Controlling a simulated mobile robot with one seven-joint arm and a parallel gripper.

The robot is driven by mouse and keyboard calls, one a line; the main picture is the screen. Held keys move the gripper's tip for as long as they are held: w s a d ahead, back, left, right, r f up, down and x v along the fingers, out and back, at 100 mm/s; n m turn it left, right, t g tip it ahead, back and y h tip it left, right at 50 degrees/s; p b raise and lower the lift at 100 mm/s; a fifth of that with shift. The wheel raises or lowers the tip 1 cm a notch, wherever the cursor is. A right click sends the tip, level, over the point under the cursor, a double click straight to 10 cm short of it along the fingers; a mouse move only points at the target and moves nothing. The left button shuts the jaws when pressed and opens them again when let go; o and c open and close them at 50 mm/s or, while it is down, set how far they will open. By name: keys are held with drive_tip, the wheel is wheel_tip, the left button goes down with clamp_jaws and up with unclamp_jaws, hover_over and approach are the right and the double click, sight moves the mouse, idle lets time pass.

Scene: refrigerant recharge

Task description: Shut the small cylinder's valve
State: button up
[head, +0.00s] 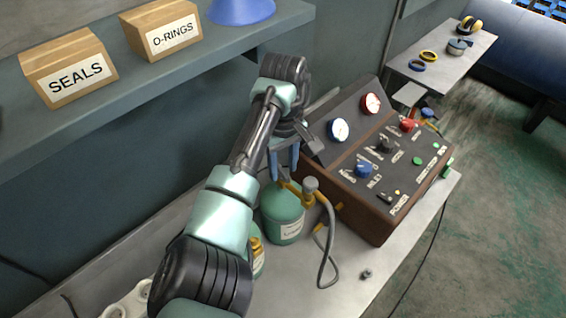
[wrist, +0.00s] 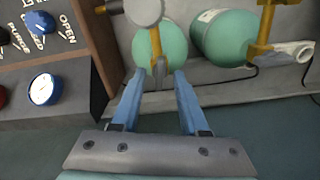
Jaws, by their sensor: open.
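A green cylinder (head: 283,222) with a white label stands upright on the bench beside the control box. Its brass valve (head: 290,190) has a grey round knob (head: 311,184) and a grey hose. My gripper (head: 284,174) is open, blue fingers pointing down just above and behind this valve. In the wrist view, the brass stem (wrist: 156,46) points toward the gap between the fingertips (wrist: 159,74), with the grey knob (wrist: 145,10) beyond. I cannot tell whether the fingers touch it. A second green cylinder (wrist: 222,38) stands beside it, mostly hidden by my arm in the head view.
The control box (head: 375,215) with gauges and knobs stands close right of the gripper. A shelf (head: 130,100) with boxes overhangs at the left. The hose (head: 328,250) loops over the bench front. A small dark part (head: 366,274) lies there; bench around it is bare.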

drive_tip(key=shift+f, duration=0.3)
clamp_jaws()
